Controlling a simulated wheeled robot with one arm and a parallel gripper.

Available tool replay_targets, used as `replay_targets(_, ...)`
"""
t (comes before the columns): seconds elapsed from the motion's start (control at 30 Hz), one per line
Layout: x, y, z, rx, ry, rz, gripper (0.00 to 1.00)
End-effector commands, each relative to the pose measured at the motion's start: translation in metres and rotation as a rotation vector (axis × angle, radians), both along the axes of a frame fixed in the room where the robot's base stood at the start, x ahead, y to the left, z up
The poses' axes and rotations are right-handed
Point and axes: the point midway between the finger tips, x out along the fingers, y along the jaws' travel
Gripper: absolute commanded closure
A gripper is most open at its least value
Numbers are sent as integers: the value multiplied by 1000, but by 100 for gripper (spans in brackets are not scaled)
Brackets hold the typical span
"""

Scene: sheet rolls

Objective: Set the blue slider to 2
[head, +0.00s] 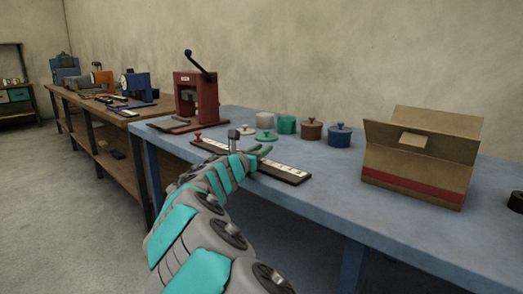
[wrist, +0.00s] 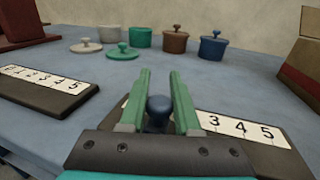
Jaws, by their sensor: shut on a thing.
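The blue slider's dark round knob (wrist: 158,104) stands between the two green fingers of my gripper (wrist: 160,76) in the wrist view. My gripper is shut on the knob. The slider's dark board (wrist: 285,155) carries a white number strip; 3, 4 and 5 show to the right of the fingers. The knob is left of the 3. My fingers hide the lower numbers, so the exact mark at the knob cannot be read. In the head view my gripper (head: 262,152) is over the same board (head: 292,178), and the knob is hidden.
A second number board (wrist: 50,96) lies to the left; a red knob (head: 197,136) shows at its end. An open cardboard box (head: 417,165) is at right, a red press (head: 196,95) at left.

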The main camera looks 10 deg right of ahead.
Motion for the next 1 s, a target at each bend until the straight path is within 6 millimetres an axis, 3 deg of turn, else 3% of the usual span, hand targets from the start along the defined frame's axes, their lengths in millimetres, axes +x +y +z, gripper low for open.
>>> replay_targets(0.73,0,0,0,0,0,0,100)
replay_targets(1.0,-17,-12,1,-5,0,-1,100)
